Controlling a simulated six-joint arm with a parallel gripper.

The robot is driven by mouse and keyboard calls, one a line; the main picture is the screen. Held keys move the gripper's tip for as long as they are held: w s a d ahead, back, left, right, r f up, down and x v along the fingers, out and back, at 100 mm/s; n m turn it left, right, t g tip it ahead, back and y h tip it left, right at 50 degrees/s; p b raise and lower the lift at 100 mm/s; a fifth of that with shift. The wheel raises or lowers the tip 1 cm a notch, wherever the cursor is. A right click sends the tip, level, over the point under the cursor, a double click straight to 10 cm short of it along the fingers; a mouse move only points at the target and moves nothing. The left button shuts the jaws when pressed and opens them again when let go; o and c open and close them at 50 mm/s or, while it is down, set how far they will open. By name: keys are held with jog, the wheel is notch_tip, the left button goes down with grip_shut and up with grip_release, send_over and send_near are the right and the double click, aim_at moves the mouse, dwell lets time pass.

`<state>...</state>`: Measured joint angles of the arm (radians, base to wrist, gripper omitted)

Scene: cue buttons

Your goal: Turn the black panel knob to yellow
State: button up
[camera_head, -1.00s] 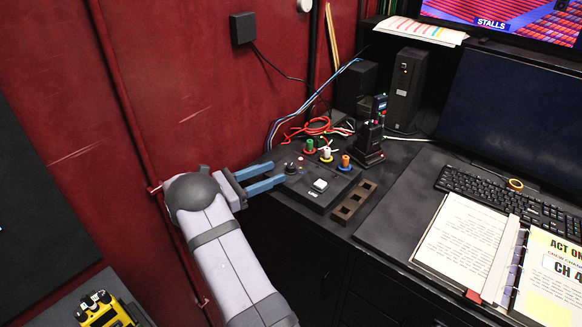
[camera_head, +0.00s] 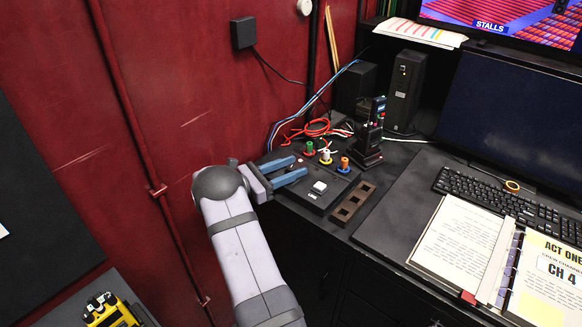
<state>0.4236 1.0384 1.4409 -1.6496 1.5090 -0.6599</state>
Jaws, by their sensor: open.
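The black control panel (camera_head: 318,202) lies on the desk's left end by the red wall. It bears a square white button (camera_head: 319,187), and a red button shows at its far side, partly behind my fingertips. My gripper (camera_head: 300,166) reaches in from the left with its two blue fingers apart, over the panel's left part. The black knob sits in that area, but the fingers now mostly hide it. I cannot tell whether they touch it or where it points. The yellow mark for the knob cannot be made out.
Green (camera_head: 309,148), white (camera_head: 325,157) and orange (camera_head: 344,165) plugs stand behind the panel. A radio in a dock (camera_head: 369,145) and red cables (camera_head: 310,130) are behind. A keyboard (camera_head: 500,205) and binder lie further right.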

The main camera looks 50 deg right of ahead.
grip_shut()
jog(key=shift+f, duration=0.1)
jog(key=shift+m+g+b, duration=0.4)
jog(key=shift+g+b, duration=0.3)
jog(key=shift+b, duration=0.2)
jog(key=shift+m+g+y+b, duration=0.3)
jog(key=shift+m+y+b, duration=0.1)
grip_release()
